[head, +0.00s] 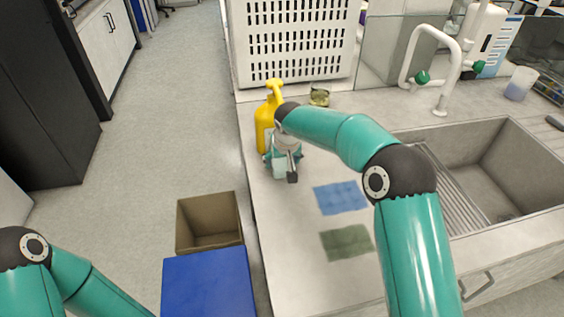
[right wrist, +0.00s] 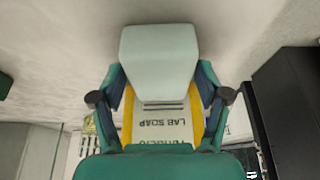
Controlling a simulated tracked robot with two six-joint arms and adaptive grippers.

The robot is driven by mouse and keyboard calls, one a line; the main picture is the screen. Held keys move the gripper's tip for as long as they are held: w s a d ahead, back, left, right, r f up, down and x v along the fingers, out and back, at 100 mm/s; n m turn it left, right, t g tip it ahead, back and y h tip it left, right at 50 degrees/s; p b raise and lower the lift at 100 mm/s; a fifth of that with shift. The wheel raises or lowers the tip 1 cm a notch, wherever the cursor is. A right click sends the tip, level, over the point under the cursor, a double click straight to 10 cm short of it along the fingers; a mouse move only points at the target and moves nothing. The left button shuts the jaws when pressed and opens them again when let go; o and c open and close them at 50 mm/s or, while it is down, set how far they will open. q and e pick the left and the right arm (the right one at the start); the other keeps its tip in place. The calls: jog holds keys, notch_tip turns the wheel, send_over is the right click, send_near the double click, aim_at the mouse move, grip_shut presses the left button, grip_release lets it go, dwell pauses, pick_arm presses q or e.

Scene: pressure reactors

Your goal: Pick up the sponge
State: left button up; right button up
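A pale mint block, which I take to be the sponge (right wrist: 158,60), stands between the fingers of my right gripper (right wrist: 160,75) in the right wrist view. The fingertips meet its two sides, so the gripper looks shut on it. In the head view the sponge (head: 280,169) is a small pale patch at the end of my right gripper (head: 283,164), partly covered by it, above the counter's left side. I cannot tell whether it touches the counter. My left arm enters at the lower left, with its gripper out of view.
A yellow soap bottle (head: 263,128) stands just behind the right gripper. A glass jar (head: 320,97) and a white rack (head: 293,45) are farther back. Blue (head: 341,198) and green (head: 346,243) cloths lie on the counter (head: 285,225). The sink (head: 495,165) is at right.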

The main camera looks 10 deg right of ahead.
jog(key=c, duration=0.5)
jog(key=shift+r, duration=0.1)
jog(key=shift+c, duration=0.2)
jog(key=shift+r, duration=0.45)
jog(key=shift+a+r+b, duration=0.2)
jog(key=shift+b, duration=0.1)
jog(key=s+a+b, duration=0.2)
jog(key=a, duration=1.5)
jog(key=shift+s+a, duration=0.2)
jog(key=shift+s, duration=0.15)
